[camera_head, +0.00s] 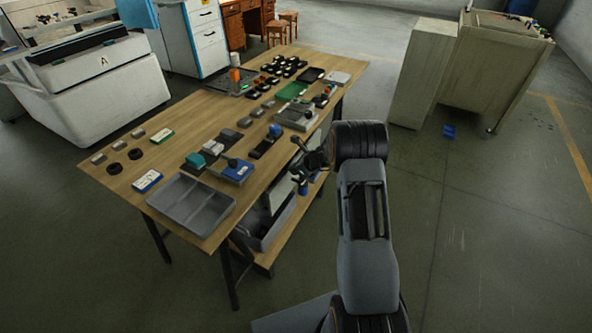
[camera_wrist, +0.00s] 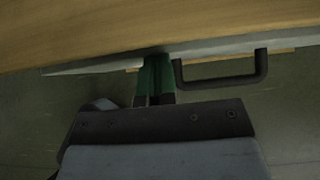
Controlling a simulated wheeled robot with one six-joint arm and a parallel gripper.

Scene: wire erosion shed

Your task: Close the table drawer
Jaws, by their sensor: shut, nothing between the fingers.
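The wooden table (camera_head: 190,107) stands left of my arm in the head view. In the wrist view its edge (camera_wrist: 90,32) runs across the top. Just below it shows the pale grey front of the table drawer (camera_wrist: 215,46), as a thin strip. A dark bar handle (camera_wrist: 218,83) sticks out from that front. My gripper (camera_wrist: 155,62) is shut and empty, its green fingers left of the handle with the tips at the drawer front; I cannot tell whether they touch. In the head view my gripper (camera_head: 303,184) is beside the table's right side. How far the drawer stands out is unclear.
A grey divided tray (camera_head: 190,204) and many small parts lie on the tabletop. A lower shelf (camera_head: 283,237) holds a grey bin. A beige cabinet (camera_head: 488,75) stands at the back right. The floor right of my arm is clear.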

